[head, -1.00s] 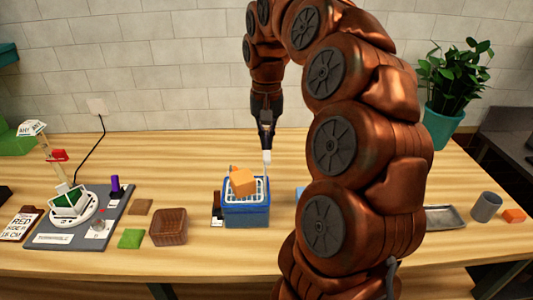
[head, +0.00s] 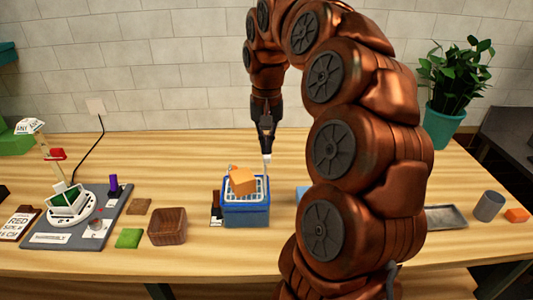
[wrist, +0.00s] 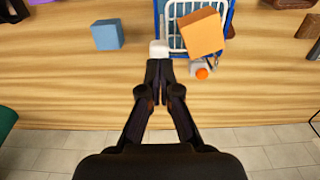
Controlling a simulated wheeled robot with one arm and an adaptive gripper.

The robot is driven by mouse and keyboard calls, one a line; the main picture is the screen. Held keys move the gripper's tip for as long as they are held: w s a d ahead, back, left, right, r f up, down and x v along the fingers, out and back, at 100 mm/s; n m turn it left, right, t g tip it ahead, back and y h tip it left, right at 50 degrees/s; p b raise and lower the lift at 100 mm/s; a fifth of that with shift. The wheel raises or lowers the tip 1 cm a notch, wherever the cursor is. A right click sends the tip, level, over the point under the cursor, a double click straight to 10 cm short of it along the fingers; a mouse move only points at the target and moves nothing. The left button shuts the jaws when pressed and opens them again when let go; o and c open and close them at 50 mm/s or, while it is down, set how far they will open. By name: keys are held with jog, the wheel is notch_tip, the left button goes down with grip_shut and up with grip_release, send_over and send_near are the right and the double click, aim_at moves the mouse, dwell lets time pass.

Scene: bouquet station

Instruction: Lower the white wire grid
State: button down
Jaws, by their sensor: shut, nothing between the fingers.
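The white wire grid (head: 261,190) lies in the top of a blue bin (head: 246,215). An orange block (head: 243,182) rests tilted on it and hides part of it. In the wrist view the grid (wrist: 176,42) shows beside the orange block (wrist: 202,33). A white tab (head: 267,157) stands above the bin's back right corner; it also shows in the wrist view (wrist: 158,49). My gripper (wrist: 159,66) is shut and empty, its tips right at the tab. I cannot tell whether they touch it.
A blue block (wrist: 107,35) lies on the table on the other side. A small orange ball (wrist: 202,73) is close to the bin. My arm hides the table's middle right.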

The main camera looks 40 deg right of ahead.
jog(key=shift+f+b, duration=0.65)
jog(key=shift+f, duration=0.45)
